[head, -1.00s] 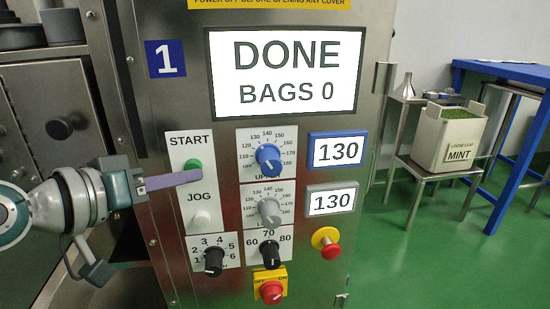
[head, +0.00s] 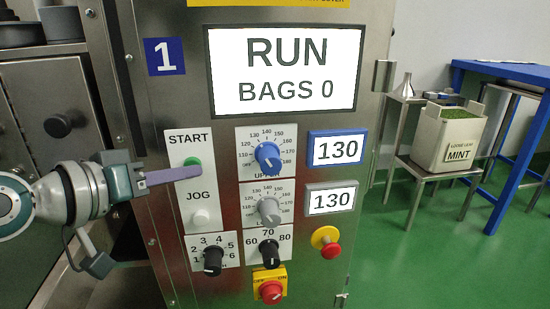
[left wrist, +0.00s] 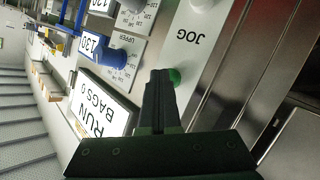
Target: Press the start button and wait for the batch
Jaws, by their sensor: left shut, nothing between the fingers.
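The green start button (head: 192,163) sits under the START label on the white plate of machine 1. It also shows in the left wrist view (left wrist: 175,76), beside my fingertips. My left gripper (head: 200,172) is shut and empty, its fingertips at the button's lower edge; I cannot tell whether they touch it. In the left wrist view the closed fingers (left wrist: 160,78) point at the panel. The machine's screen (head: 285,72) reads RUN, BAGS 0. It also shows in the left wrist view (left wrist: 104,104). My right gripper is not in view.
Below the start button are the white JOG button (head: 200,217) and a black knob (head: 213,261). To the right are a blue knob (head: 267,157), a grey knob (head: 270,211), two displays reading 130, and a red stop button (head: 330,249). A MINT bin (head: 450,135) stands farther right.

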